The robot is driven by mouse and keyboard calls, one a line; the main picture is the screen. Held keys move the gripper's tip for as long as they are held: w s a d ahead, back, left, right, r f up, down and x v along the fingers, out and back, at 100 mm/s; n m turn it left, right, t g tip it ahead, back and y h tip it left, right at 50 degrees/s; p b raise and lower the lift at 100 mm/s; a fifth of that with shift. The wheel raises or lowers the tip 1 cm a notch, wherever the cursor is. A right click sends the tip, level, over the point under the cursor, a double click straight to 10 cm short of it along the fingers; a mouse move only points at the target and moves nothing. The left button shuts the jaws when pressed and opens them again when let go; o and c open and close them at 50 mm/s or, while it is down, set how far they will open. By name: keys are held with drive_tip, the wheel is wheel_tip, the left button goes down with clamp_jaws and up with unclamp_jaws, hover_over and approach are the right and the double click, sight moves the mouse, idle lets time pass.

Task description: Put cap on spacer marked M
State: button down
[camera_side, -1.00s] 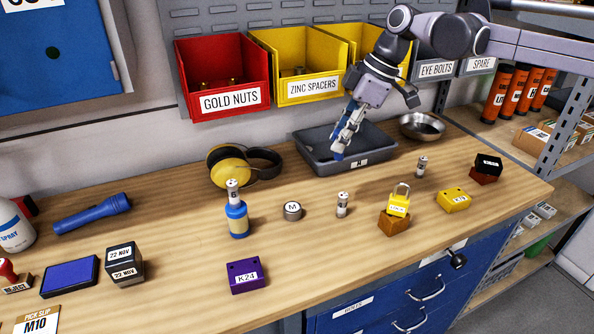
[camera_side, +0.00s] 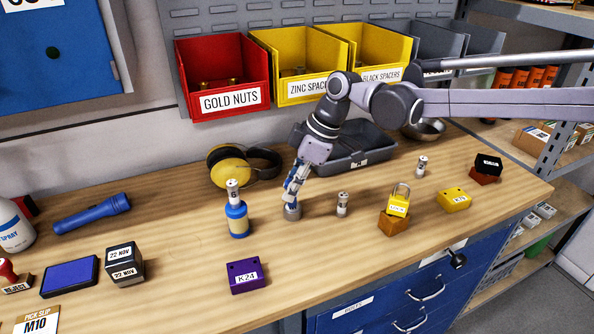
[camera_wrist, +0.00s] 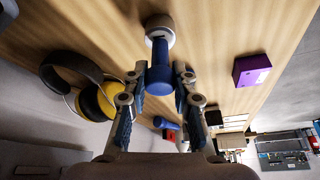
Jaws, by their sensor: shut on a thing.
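I cannot tell whether the stem is inside or only touching. The spacer's M label is hidden now.
A blue jar (camera_side: 237,222) with a small cylinder on top stands to the left. Another small cylinder (camera_side: 342,205) stands close on the right. Yellow earmuffs (camera_side: 226,164) and a grey tray (camera_side: 372,152) lie behind. A purple block (camera_side: 245,276) is in front.

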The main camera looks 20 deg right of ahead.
drive_tip(key=shift+f, duration=0.25)
drive_tip(key=c, duration=1.1)
unclamp_jaws()
drive_tip(key=shift+r, duration=0.1)
drive_tip(key=v, duration=1.1)
drive_tip(key=s+d+m+t, duration=0.1)
drive_tip(key=s+d+m, duration=0.1)
drive_tip(key=s+d, duration=0.1)
drive_tip(key=s+d+m+t+h, duration=0.1)
drive_tip(key=s+d+m, duration=0.1)
drive_tip(key=d, duration=0.4)
drive_tip(key=s+d+f+m+h, duration=0.1)
drive_tip(key=s+d+m, duration=0.1)
drive_tip(key=s+d, duration=0.2)
drive_tip(key=shift+s+d+m+t, duration=0.3)
drive_tip(key=shift+s+d+t, duration=0.1)
drive_tip(key=shift+s, duration=0.15)
drive_tip(key=s+d+f+m, duration=0.2)
drive_tip(key=s+d+f, duration=0.1)
drive_tip(key=s+d+f+m+t+h, duration=0.1)
drive_tip(key=s+d+f+m, duration=0.1)
drive_tip(key=s+d, duration=0.1)
drive_tip(key=s+d+f+m+t+h, duration=0.1)
drive_tip(key=s+d+f+m, duration=0.1)
drive_tip(key=s+f, duration=0.1)
drive_tip(key=shift+s+d+f, duration=0.2)
drive_tip(key=shift+s, duration=0.2)
drive_tip(key=shift+s+d+f, duration=0.15)
drive_tip(key=shift+s+d, duration=0.05)
drive_tip(key=shift+s, duration=0.15)
